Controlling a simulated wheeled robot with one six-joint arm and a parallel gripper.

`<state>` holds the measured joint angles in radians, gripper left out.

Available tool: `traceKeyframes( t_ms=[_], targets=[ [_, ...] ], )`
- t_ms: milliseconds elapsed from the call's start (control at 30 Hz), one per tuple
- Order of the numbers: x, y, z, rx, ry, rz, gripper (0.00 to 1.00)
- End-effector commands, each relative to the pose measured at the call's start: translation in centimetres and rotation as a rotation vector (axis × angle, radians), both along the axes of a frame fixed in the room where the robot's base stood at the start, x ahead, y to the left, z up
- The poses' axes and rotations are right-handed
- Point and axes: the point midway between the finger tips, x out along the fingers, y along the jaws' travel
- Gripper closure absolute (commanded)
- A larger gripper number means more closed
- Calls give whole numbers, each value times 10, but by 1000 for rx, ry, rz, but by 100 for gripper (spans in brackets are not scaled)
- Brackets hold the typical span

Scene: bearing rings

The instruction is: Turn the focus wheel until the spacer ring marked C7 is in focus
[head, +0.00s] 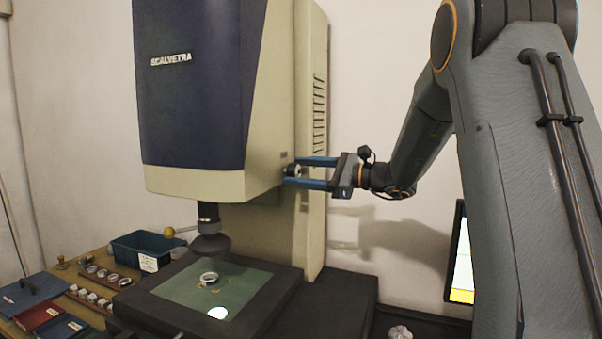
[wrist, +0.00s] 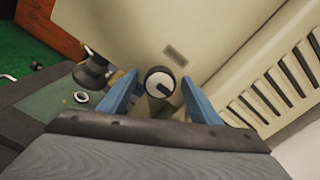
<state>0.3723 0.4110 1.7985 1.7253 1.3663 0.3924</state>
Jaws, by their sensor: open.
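I see a gap at the wheel's sides in the wrist view. A metal ring (head: 209,278) lies on the green stage plate under the lens (head: 210,240); it also shows in the wrist view (wrist: 81,97). No C7 mark is readable on it.
The machine body (head: 200,90) stands over the dark stage frame (head: 265,316). A blue bin (head: 140,249) and racks of small parts (head: 98,274) are at left, with blue and red folders (head: 38,316). A screen (head: 461,262) is partly hidden at right; its picture is unreadable.

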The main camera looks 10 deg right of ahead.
Motion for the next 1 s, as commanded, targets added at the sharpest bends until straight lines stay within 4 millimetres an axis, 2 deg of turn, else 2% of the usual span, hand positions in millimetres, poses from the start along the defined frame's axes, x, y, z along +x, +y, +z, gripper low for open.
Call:
traceKeyframes(
  t_ms=[500, 633, 1000],
  targets=[
    [-40, -56, -1, 0, 0, -2, 43],
    [-45, -62, -1, 0, 0, -1, 43],
    [-45, -62, 0, 0, 0, 0, 43]
  ],
)
